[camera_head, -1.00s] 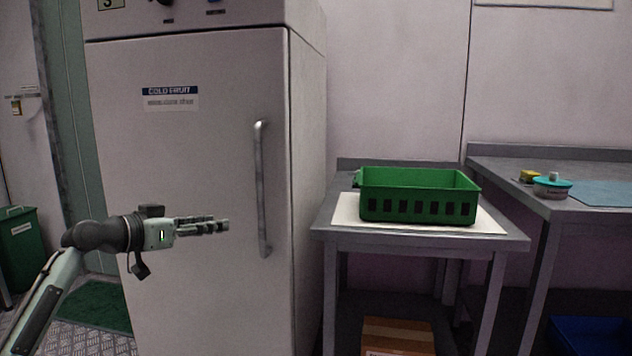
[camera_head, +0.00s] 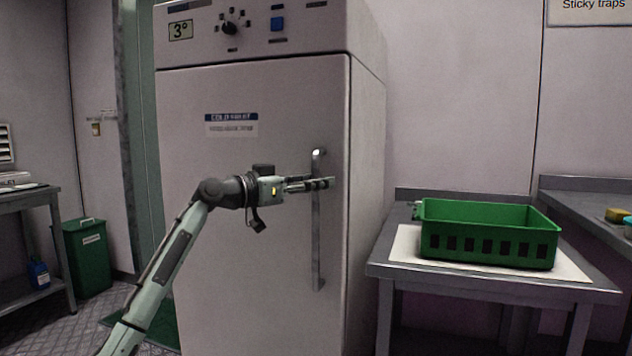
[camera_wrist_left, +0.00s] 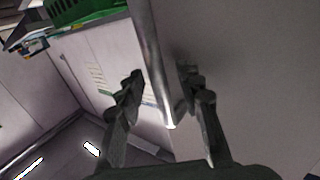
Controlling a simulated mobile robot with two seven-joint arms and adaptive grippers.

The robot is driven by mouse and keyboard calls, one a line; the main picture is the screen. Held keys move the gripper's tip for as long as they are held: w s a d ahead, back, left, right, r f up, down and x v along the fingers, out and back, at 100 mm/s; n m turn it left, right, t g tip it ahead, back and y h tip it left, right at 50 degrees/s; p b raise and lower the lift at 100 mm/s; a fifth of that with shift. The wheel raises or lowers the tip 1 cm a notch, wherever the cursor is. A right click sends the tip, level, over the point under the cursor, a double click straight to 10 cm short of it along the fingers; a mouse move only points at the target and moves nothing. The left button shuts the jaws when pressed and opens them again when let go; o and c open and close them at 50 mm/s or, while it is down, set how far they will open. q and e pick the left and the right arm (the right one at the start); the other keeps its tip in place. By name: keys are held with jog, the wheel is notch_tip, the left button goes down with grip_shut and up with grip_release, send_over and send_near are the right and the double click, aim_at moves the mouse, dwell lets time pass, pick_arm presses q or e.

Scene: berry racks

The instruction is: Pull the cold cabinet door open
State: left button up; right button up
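The cold cabinet (camera_head: 265,250) stands with its white door (camera_head: 235,200) shut. A vertical metal bar handle (camera_head: 318,245) is near the door's right edge. My left gripper (camera_head: 322,184) is at the upper half of the handle. In the left wrist view, the handle (camera_wrist_left: 152,60) runs between the two open fingers (camera_wrist_left: 160,82), with a gap visible on each side. The fingers do not look closed on it. My right gripper is not in view.
A green crate (camera_head: 490,212) stands on a white mat on the metal table (camera_head: 385,268) right of the cabinet. A green bin (camera_head: 88,258) and another table (camera_head: 25,200) are at the left. The floor in front of the door is largely out of frame.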

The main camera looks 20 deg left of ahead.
pick_arm(q)
grip_shut()
jog(key=shift+f, duration=0.1)
dwell(0.5)
